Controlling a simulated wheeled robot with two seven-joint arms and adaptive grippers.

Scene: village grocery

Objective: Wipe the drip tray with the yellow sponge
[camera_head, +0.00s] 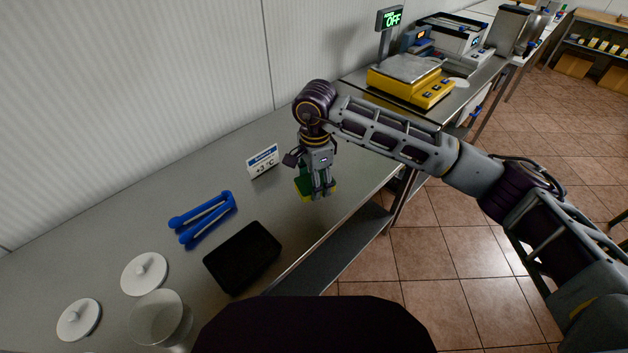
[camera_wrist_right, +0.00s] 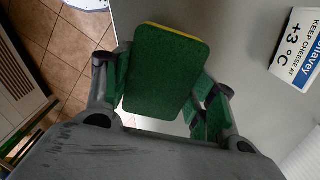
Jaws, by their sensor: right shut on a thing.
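The yellow sponge (camera_head: 305,197) has a green scouring side. My right gripper (camera_head: 319,190) is shut on it, over the steel counter to the right of the small sign. In the right wrist view, the sponge's green face (camera_wrist_right: 165,72) shows between the two fingers of the right gripper (camera_wrist_right: 160,90), with a thin yellow edge along its top and right. I cannot tell whether the sponge touches the counter. The black drip tray (camera_head: 242,258) lies flat on the counter near its front edge, apart from the sponge and nearer to me. My left gripper is out of view.
Blue tongs (camera_head: 203,217) lie behind the tray. White lids (camera_head: 145,273) and a clear bowl (camera_head: 160,318) stand to the left. A temperature sign (camera_head: 263,160) stands behind the gripper. A yellow scale (camera_head: 411,82) is farther back. Counter between sponge and tray is clear.

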